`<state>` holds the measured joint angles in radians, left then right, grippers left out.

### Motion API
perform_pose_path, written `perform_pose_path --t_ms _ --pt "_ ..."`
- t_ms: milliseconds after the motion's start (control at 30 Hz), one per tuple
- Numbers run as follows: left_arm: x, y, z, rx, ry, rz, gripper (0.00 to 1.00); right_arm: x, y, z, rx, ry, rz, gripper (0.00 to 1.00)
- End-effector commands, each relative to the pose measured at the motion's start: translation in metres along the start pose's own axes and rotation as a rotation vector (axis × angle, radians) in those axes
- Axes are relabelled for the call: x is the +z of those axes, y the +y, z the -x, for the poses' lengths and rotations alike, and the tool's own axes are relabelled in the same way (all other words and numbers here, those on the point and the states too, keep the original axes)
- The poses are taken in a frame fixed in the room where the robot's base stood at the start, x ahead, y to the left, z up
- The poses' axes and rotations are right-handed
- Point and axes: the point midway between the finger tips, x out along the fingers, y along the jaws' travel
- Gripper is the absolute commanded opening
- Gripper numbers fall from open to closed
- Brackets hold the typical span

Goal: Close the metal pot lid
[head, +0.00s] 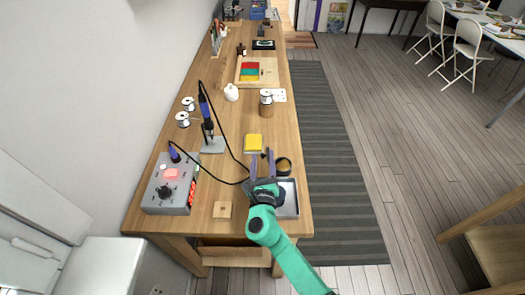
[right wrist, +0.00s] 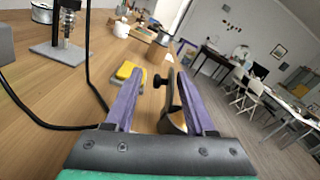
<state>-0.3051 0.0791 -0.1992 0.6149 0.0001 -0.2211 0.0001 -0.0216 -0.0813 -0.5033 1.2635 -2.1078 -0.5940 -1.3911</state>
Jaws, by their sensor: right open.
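The small metal pot (head: 284,167) stands on the bench just right of my right gripper's fingers in the head view. In the right wrist view its golden body (right wrist: 172,122) is partly hidden by the right finger. Its dark lid (right wrist: 172,92) stands up on edge, open, with a black knob (right wrist: 158,80) pointing left. My right gripper (head: 262,158) is open, low over the bench; its fingers (right wrist: 160,76) appear on either side of the knob and lid in the wrist view. I cannot tell whether they touch. My left gripper is not in view.
A yellow sponge (head: 253,141) lies just beyond the gripper. A grey tray (head: 291,205) is below it, partly hidden by my arm. A soldering station (head: 172,190) with a looping black cable and an iron stand (head: 213,146) are on the left.

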Motion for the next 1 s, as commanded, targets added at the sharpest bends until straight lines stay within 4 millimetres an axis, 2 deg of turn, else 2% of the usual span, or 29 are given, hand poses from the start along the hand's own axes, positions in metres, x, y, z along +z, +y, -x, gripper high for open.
perform_pose_path --t_ms 33,167,433,567,600,1000 --pt "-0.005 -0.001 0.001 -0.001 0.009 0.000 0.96 0.001 0.000 -0.010 0.000 -0.002 0.000 0.55" --pt "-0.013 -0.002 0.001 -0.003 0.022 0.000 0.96 0.000 0.000 -0.025 0.000 0.000 0.000 0.55" --pt "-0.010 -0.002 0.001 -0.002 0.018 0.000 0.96 -0.001 0.000 -0.027 0.001 0.000 -0.001 0.55" --pt "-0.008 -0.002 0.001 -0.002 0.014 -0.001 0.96 -0.001 0.001 -0.027 0.001 0.001 -0.001 0.05" --pt "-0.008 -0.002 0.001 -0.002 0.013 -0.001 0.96 -0.001 0.001 -0.027 0.002 0.001 -0.001 0.00" --pt "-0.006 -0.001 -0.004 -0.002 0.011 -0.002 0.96 -0.002 -0.001 -0.026 0.004 0.002 -0.044 0.00"
